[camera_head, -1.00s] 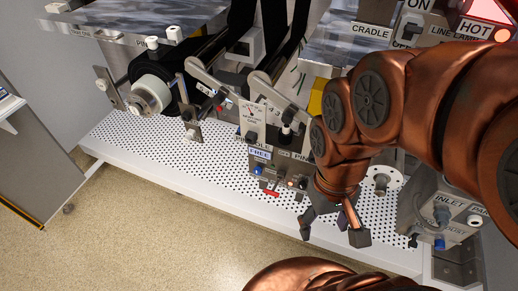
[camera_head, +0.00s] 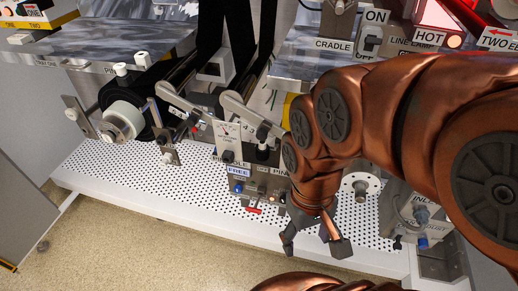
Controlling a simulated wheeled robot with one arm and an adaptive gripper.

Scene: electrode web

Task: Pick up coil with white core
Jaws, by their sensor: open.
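A black coil with a white core (camera_head: 122,120) is mounted on a spindle at the left of the machine, above the perforated shelf. Its core end faces the front, and metal brackets stand beside it. Part of the black winding is hidden behind the core and brackets. My gripper (camera_head: 314,247) is open and empty, pointing down over the shelf's front edge. It is well to the right of the coil and touches nothing that I can see.
The white perforated shelf (camera_head: 190,203) runs under the machine. A box labelled FREE (camera_head: 238,172) with a dial above it stands between coil and gripper. A white disc on a hub (camera_head: 360,187) sits right of the gripper. Open floor (camera_head: 120,250) lies in front.

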